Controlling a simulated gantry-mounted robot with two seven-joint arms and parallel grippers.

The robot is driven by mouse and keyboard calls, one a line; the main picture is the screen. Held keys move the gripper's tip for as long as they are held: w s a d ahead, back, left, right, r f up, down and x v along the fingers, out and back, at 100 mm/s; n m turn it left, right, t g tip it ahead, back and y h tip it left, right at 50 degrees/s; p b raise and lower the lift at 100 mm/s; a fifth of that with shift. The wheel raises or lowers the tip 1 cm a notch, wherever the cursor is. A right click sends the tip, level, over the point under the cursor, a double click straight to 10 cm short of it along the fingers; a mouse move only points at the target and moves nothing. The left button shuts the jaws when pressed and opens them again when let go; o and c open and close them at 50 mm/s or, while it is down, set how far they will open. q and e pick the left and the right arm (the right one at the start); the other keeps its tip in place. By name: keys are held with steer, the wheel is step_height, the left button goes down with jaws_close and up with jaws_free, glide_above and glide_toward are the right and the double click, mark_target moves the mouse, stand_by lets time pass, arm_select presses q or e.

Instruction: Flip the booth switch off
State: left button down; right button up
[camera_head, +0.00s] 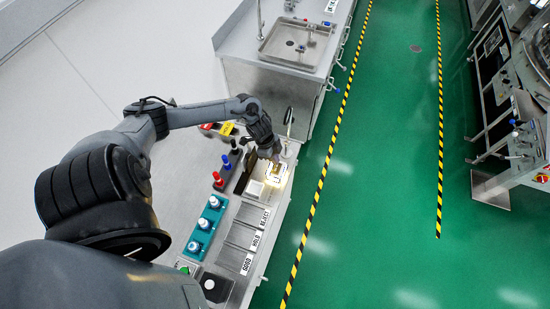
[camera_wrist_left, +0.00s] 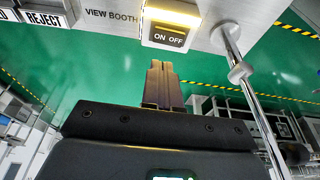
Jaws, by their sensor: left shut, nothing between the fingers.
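The view booth (camera_head: 277,172) is a small lit box at the far end of the bench; it glows warm yellow. In the left wrist view its bright opening (camera_wrist_left: 172,14) sits above a label plate (camera_wrist_left: 168,39) reading ON and OFF. The switch lever itself is not clear in either view. My left gripper (camera_head: 276,158) is at the booth in the head view, its fingers in front of the lit box. In the left wrist view the left gripper (camera_wrist_left: 162,64) is shut and empty, its tips just below the ON/OFF plate. My right gripper is not in view.
A chrome post (camera_wrist_left: 240,72) stands right beside the booth. Trays labelled GOOD, HOLD and REJECT (camera_head: 265,219) lie along the bench. A teal rack (camera_head: 207,222) with white-and-blue items and red and blue-topped bottles (camera_head: 218,180) stand left of them. A sink (camera_head: 294,44) is beyond.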

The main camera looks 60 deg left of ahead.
arm_select(q)
steer(key=v, duration=0.9)
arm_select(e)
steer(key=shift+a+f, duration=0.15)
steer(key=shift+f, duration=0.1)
arm_select(q)
steer(key=shift+s, duration=0.15)
